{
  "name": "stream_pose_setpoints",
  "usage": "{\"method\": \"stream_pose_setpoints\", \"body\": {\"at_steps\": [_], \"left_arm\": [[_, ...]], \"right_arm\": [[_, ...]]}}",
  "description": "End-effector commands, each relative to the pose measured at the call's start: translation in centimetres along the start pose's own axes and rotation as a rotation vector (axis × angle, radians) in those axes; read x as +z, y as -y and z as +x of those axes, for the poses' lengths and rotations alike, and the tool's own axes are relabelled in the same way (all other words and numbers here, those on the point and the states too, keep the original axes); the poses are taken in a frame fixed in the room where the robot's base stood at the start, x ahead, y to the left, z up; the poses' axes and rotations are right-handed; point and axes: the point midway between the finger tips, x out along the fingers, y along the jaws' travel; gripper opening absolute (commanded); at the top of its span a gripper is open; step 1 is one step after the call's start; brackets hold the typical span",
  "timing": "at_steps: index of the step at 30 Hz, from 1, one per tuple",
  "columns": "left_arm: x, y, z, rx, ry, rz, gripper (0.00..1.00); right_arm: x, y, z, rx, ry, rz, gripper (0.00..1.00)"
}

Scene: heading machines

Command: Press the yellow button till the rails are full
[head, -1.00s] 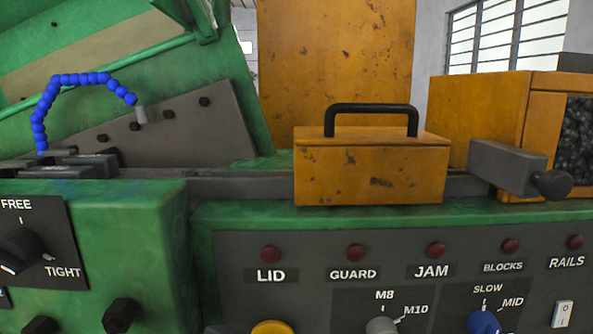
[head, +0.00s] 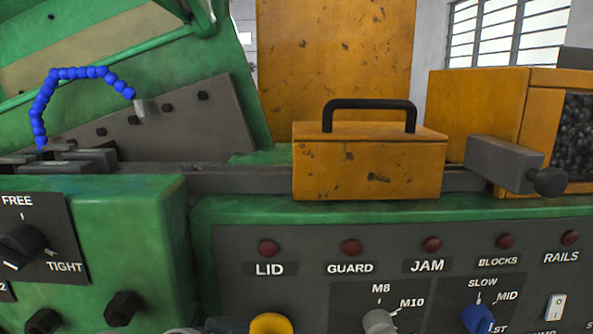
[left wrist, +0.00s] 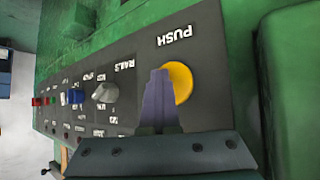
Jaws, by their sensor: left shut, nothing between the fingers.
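The yellow button (head: 271,324) shows at the bottom edge of the head view, partly cut off. It also shows in the left wrist view (left wrist: 181,82) beside the word PUSH. My left gripper (left wrist: 160,82) is shut and empty, its fingertips overlapping the button's edge in that view; I cannot tell if they touch it. A bit of it shows low in the head view beside the button. The dark rails (head: 235,180) run across the machine, partly hidden by an orange box cover with a black handle (head: 368,165). The RAILS lamp (head: 569,238) is dark red. My right gripper is not in view.
The grey panel carries dark red lamps for LID (head: 268,248), GUARD, JAM and BLOCKS. A grey M8/M10 knob (head: 379,322), a blue speed knob (head: 477,319) and a white switch (head: 555,307) sit right of the button. An orange hopper (head: 480,105) with dark pieces stands right.

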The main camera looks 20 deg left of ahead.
Motion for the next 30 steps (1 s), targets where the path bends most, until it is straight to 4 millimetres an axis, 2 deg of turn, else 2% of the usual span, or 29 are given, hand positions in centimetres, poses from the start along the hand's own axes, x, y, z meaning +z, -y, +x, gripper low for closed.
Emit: {"method": "stream_pose_setpoints", "body": {"at_steps": [1,15,30], "left_arm": [[-2.1,1.0,-0.5,-0.024,-0.053,0.008,0.00],[0.6,-1.8,-3.8,-0.018,-0.046,0.004,0.00],[1.6,-2.4,-4.0,-0.014,-0.038,0.001,0.00]], "right_arm": [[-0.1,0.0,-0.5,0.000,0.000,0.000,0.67],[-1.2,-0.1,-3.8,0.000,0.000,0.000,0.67],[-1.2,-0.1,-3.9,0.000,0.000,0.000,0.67]]}}
